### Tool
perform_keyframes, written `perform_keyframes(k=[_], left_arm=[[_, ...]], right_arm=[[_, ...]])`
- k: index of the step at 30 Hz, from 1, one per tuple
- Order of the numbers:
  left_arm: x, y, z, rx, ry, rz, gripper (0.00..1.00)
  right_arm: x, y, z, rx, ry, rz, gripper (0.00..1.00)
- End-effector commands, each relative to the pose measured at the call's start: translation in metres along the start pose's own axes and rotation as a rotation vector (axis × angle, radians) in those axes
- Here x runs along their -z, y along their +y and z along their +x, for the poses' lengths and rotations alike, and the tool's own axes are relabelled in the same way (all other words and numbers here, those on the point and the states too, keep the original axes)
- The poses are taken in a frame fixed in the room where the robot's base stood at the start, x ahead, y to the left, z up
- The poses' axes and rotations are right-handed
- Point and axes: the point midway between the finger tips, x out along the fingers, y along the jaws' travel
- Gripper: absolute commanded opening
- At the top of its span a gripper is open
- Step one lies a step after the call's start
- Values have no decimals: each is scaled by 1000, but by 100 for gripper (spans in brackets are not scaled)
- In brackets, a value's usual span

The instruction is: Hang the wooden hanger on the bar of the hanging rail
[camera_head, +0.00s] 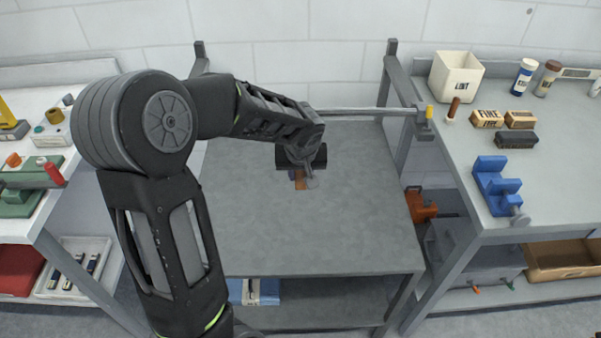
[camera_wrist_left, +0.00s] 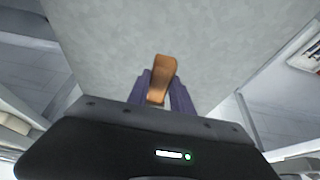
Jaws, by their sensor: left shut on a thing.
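The wooden hanger (camera_wrist_left: 162,72) shows in the left wrist view as a short brown piece between the dark purple fingers. My left gripper (camera_wrist_left: 163,92) is shut on it. The bar of the hanging rail (camera_head: 358,111) runs level along the back, behind and above the gripper. My arm hides its left part. My right gripper is not in view.
The grey table (camera_head: 350,220) is bare around the gripper. At right, a bench (camera_head: 455,130) holds a white bin (camera_head: 456,75), bottles, small boxes and a blue vise (camera_head: 497,187). At left, another bench (camera_head: 65,195) holds tools. Upright posts (camera_head: 392,65) stand at the back.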

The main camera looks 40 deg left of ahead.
Motion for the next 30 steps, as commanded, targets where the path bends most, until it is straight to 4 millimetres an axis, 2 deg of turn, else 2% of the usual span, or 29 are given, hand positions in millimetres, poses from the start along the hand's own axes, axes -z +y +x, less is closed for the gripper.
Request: perform_keyframes(k=[3, 4, 13, 23, 26, 30], left_arm=[[1, 0, -1, -1, 1, 0, 0], [1, 0, -1, -1, 1, 0, 28], [0, 0, 0, 0, 1, 0, 52], [0, 0, -3, -1, 1, -1, 52], [0, 0, -12, -1, 2, -3, 52], [1, 1, -33, -4, 4, -1, 52]], right_arm=[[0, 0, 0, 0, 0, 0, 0], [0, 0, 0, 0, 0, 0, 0], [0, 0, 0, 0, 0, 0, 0], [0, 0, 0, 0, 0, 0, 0], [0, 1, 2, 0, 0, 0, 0], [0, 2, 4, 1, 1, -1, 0]])
